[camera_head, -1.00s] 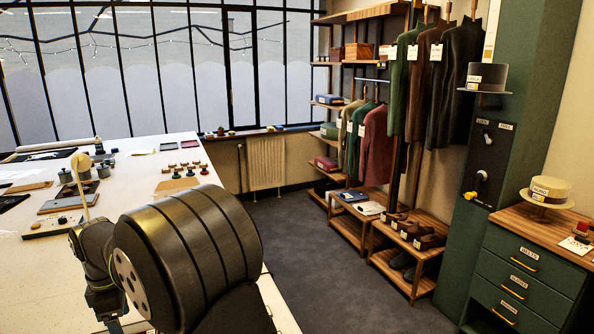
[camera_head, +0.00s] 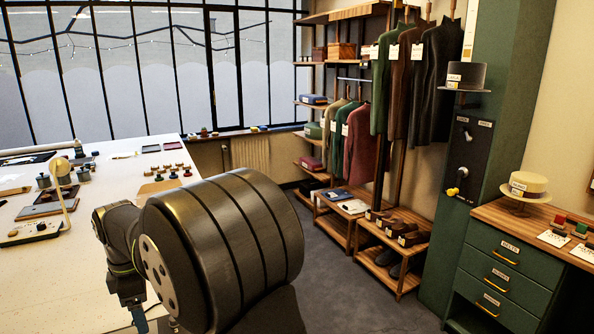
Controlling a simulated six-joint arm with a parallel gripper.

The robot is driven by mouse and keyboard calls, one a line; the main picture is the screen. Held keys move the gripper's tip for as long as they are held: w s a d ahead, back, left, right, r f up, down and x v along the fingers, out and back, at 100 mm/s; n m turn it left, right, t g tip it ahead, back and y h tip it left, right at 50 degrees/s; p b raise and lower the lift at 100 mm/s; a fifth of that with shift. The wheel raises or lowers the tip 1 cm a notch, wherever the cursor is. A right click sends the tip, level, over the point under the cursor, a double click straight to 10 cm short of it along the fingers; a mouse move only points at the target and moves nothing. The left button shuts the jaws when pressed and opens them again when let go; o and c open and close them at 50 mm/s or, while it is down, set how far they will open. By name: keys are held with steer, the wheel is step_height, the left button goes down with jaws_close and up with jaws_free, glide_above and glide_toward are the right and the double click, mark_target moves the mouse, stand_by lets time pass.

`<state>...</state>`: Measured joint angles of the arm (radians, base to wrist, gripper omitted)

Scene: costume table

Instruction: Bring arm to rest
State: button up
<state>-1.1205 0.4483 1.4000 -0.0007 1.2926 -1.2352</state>
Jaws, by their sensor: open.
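My arm fills the lower left of the head view, with a large dark ribbed joint and a smaller grey link bent downward at its left. The arm is over the near edge of the white worktable (camera_head: 60,270). My gripper is not visible; the lower end of the arm runs out of the picture at the bottom. Nothing held can be seen.
The worktable holds a lamp (camera_head: 68,200), several stamps and dark trays (camera_head: 45,210). A clothes rack with a green garment (camera_head: 382,80) stands across the floor (camera_head: 345,290). A green drawer cabinet (camera_head: 505,265) with a straw hat (camera_head: 525,187) is at right.

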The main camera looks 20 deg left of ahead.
steer(key=s+d, duration=0.1)
steer(key=d, duration=2)
steer(key=shift+m, duration=0.3)
steer(key=s+a+f, duration=0.1)
steer(key=a+f, duration=0.1)
steer(key=s+a+f, duration=0.3)
steer(key=a, duration=0.2)
steer(key=shift+s+f, duration=0.3)
steer(key=shift+f, duration=0.1)
steer(key=shift+s+a+f, duration=0.35)
steer(key=shift+a+f, duration=0.05)
steer(key=shift+a, duration=0.3)
steer(key=o, duration=0.3)
steer(key=shift+o, duration=1.1)
steer(key=w+a+r, duration=0.3)
steer(key=r, duration=0.2)
steer(key=shift+w+a+r, duration=0.2)
steer(key=shift+r, duration=0.2)
steer(key=w+a+r, duration=0.3)
steer(key=w+r, duration=0.1)
steer(key=r, duration=0.6)
step_height(320, 180, down, 10)
steer(key=shift+w, duration=0.2)
